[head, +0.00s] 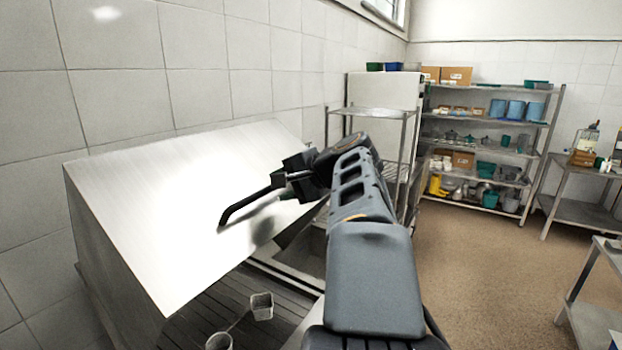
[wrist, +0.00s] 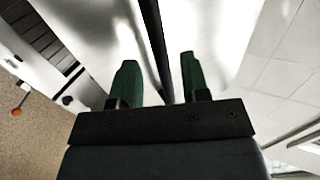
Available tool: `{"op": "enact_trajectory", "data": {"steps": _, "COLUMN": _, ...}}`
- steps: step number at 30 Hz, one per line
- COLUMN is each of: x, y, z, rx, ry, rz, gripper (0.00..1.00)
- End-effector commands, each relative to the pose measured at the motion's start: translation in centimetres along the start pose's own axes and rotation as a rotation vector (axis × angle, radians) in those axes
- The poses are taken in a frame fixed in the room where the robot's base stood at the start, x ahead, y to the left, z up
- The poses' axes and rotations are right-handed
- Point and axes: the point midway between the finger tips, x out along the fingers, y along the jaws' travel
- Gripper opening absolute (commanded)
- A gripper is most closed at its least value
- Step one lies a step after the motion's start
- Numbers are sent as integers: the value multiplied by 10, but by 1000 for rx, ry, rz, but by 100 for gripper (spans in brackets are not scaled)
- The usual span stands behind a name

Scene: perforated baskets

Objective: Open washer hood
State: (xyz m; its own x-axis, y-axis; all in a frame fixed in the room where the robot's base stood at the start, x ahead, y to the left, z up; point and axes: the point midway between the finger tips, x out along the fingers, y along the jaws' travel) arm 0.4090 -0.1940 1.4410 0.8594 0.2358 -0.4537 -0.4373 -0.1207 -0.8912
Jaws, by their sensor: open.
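The washer hood (head: 170,205) is a large brushed-metal cover at the left, against the tiled wall. A slatted bed (head: 205,310) shows below and in front of its lower edge; I cannot tell how far the hood is raised. A dark bent bar, which looks like the hood handle (head: 245,205), runs along the hood face towards my gripper (head: 288,190). In the wrist view my gripper (wrist: 158,80) has its two green fingers apart, with a dark bar (wrist: 155,40) between them. I cannot tell whether either finger touches it.
A wire rack (head: 375,112) stands just behind my arm. Loaded shelves (head: 485,155) stand at the back, and metal tables (head: 580,208) at the right. The brown floor (head: 480,270) between is clear.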

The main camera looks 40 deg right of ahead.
Motion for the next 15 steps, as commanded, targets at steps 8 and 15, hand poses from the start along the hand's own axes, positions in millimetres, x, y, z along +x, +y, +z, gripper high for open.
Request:
{"op": "enact_trajectory", "data": {"steps": 8, "x": -57, "y": 2, "z": -1, "rx": 1, "ry": 6, "rz": -2, "gripper": 42}}
{"op": "enact_trajectory", "data": {"steps": 15, "x": -89, "y": 1, "z": -1, "rx": 1, "ry": 3, "rz": 0, "gripper": 42}}
